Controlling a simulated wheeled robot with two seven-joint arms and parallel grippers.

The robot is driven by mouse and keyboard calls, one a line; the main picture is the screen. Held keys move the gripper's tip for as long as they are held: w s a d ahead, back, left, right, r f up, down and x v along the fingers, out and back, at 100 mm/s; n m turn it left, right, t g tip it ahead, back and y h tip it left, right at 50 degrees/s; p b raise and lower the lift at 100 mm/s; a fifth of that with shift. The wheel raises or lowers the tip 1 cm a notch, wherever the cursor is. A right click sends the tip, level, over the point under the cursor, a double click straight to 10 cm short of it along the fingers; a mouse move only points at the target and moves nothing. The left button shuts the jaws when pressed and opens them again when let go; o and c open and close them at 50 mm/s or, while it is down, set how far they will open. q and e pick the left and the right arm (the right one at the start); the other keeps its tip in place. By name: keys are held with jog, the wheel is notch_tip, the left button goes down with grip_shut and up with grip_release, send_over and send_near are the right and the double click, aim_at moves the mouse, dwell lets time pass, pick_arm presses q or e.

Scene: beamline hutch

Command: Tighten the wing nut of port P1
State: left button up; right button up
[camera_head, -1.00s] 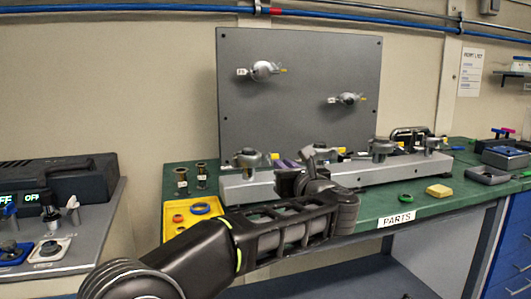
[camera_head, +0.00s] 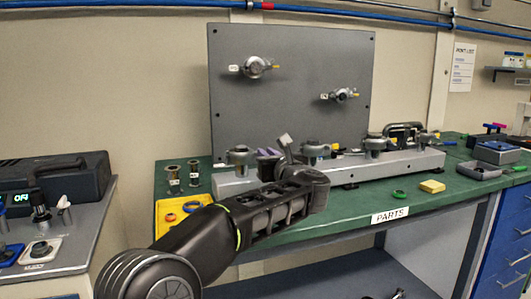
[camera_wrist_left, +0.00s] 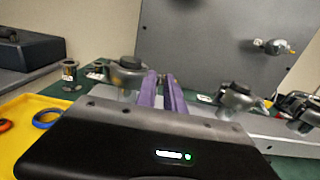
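A grey rail (camera_head: 345,173) on the green bench carries several round clamped ports; I cannot read which one is P1. The leftmost rail port (camera_head: 239,158) stands just left of my left gripper (camera_head: 268,153); a second port (camera_head: 313,150) stands to the right. In the left wrist view, the left port (camera_wrist_left: 127,68) is beside the purple fingers (camera_wrist_left: 162,90), and another port (camera_wrist_left: 238,98) is to their right. A narrow empty gap shows between the fingers, which hold nothing. Wing nut details are too small to make out. My right gripper is not in view.
A grey upright panel (camera_head: 290,110) with two fittings, upper left (camera_head: 257,67) and right (camera_head: 345,95), stands behind the rail. A yellow tray (camera_head: 168,205) with rings lies at the bench's left. A green ring (camera_head: 398,195) and yellow block (camera_head: 432,186) lie in front.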

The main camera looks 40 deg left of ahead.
pick_arm(q)
jog(key=shift+w+a, duration=0.4)
jog(key=shift+a, duration=0.15)
grip_shut()
